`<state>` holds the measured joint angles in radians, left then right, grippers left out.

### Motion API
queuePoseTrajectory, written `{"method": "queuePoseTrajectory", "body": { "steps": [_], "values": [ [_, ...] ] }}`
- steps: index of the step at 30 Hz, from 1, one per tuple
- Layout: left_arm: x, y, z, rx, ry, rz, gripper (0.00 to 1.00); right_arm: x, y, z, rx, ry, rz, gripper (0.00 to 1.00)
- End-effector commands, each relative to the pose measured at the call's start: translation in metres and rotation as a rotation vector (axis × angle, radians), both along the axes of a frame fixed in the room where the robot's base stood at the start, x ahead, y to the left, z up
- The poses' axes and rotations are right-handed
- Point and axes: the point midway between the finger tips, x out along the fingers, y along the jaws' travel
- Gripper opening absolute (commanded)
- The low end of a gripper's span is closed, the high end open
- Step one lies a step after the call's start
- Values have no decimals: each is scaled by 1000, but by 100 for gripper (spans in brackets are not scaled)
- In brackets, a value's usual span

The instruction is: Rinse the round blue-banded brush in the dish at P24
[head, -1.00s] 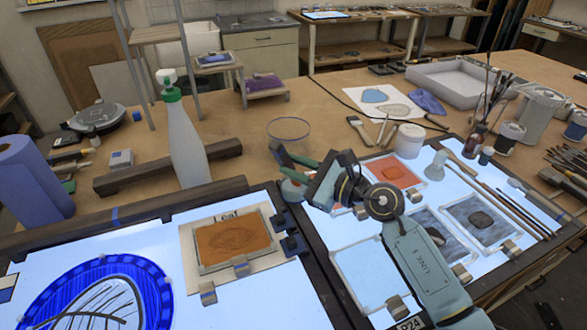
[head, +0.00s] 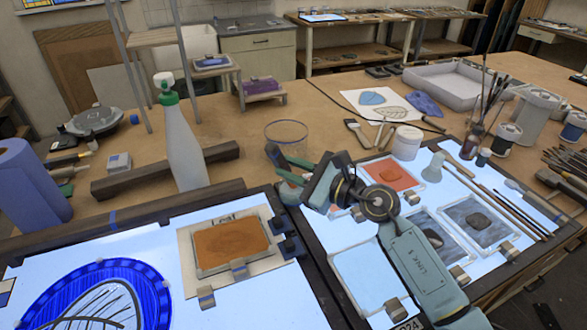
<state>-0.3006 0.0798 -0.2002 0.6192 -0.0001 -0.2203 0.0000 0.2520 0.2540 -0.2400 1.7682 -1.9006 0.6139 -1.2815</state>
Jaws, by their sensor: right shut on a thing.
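My right gripper (head: 281,171) reaches in from the lower right, over the gap between the two light panels. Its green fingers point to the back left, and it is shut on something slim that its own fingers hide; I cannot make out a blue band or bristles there. A P24 label (head: 408,325) shows partly at the front edge of the right light panel. My left gripper is out of view.
Framed glass pieces cover the right light panel (head: 352,262). Table behind the dish is clear.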

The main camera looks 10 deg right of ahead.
Motion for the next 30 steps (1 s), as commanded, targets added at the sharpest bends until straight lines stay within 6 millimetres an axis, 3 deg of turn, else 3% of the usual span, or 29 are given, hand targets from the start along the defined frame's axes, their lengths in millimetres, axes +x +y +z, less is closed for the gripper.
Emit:
{"method": "queuePoseTrajectory", "body": {
  "steps": [15,30],
  "values": [
    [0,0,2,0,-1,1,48,-8,-8,1,0,-1,-2,0],
    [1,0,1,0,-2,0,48,1,0,0,-1,0,-1,0]
  ]
}}
